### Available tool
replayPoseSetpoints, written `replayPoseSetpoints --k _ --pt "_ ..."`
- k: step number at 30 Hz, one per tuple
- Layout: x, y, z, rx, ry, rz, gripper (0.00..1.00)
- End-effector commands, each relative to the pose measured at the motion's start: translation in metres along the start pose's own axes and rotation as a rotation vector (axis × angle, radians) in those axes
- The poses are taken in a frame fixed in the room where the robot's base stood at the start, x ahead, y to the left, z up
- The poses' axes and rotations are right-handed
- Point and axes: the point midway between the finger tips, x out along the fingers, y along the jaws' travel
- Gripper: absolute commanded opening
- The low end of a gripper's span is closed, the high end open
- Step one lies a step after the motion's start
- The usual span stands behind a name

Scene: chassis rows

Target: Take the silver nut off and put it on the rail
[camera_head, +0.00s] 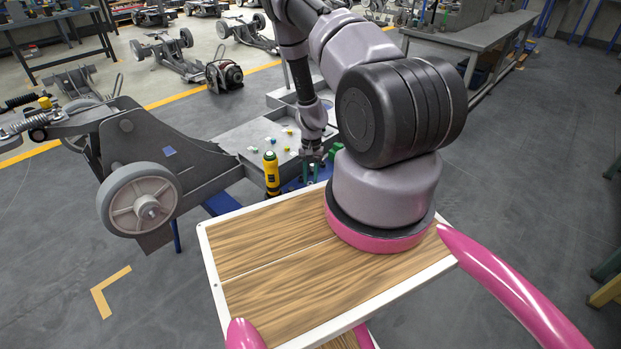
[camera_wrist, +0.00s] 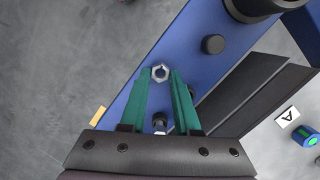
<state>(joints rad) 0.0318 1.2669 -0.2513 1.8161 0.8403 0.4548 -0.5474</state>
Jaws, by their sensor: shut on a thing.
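The silver nut (camera_wrist: 160,73) sits between the tips of my gripper (camera_wrist: 161,76) in the wrist view. The teal fingers are closed on its two sides. Below the nut in that picture is a blue rail (camera_wrist: 212,22) with dark round studs. I cannot tell whether the nut is clear of the blue surface or touching it. In the head view my gripper (camera_head: 312,172) points down beside the grey chassis, and the nut is too small to make out there.
A yellow and black bottle-like object (camera_head: 271,174) stands just left of my gripper. A grey tray (camera_head: 262,136) with small coloured parts lies behind it. The chassis with a grey wheel (camera_head: 140,202) is at the left. Open floor lies at front left.

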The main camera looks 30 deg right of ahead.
Motion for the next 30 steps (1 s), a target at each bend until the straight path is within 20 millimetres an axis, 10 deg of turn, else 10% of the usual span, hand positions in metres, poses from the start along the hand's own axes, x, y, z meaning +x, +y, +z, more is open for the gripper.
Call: replayPoseSetpoints --k 10,11,13,30 --pt "0.006 0.0 -0.001 0.0 0.0 0.0 0.0" --pt "0.006 0.0 -0.001 0.0 0.0 0.0 0.38" --pt "0.006 0.0 -0.001 0.0 0.0 0.0 0.65" --pt "-0.027 -0.001 -0.002 -0.002 0.003 -0.001 0.65"
